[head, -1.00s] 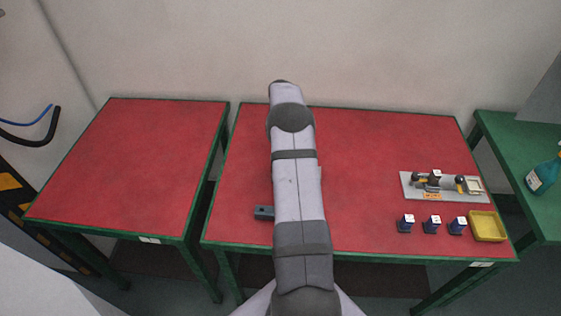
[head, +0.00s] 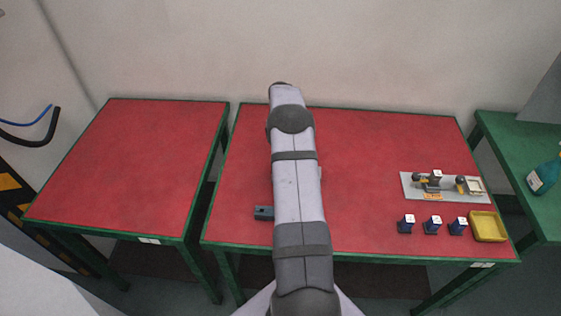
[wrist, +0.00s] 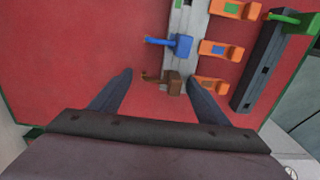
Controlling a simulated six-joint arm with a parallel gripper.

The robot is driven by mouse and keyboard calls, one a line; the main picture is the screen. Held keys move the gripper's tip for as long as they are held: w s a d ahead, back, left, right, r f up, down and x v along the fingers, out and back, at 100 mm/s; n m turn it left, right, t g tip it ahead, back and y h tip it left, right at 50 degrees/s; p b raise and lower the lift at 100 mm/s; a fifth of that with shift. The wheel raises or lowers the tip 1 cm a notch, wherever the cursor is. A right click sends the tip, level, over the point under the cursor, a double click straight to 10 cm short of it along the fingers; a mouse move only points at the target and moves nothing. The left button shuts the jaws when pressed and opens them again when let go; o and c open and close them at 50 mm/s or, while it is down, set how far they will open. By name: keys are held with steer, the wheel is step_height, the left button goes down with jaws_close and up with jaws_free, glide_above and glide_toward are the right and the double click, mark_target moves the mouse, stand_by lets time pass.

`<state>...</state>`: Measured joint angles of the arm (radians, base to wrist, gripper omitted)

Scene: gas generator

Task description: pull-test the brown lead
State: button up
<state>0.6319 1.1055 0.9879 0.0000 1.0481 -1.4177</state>
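In the wrist view the brown lead (wrist: 172,84) is a small brown plug with a short brown wire on its left side. It sits at the near end of a grey rail (wrist: 191,20). My gripper (wrist: 158,76) is open, its two dark fingers apart. The brown plug shows between the fingertips, nearer the right finger; I cannot tell whether they touch. A blue lead (wrist: 182,45) sits farther along the rail. In the head view my arm hides the gripper and leads.
Several orange blocks (wrist: 220,50) stand right of the rail, beside a dark bar (wrist: 272,60) with a green lead (wrist: 290,19). In the head view a grey fixture board (head: 445,187), small dark blue blocks (head: 432,226) and a yellow tray (head: 487,227) occupy the right side. The left table (head: 130,165) is bare.

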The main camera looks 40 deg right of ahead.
steer(key=shift+r, duration=0.1)
steer(key=shift+r+p, duration=2.3)
steer(key=shift+r, duration=1.15)
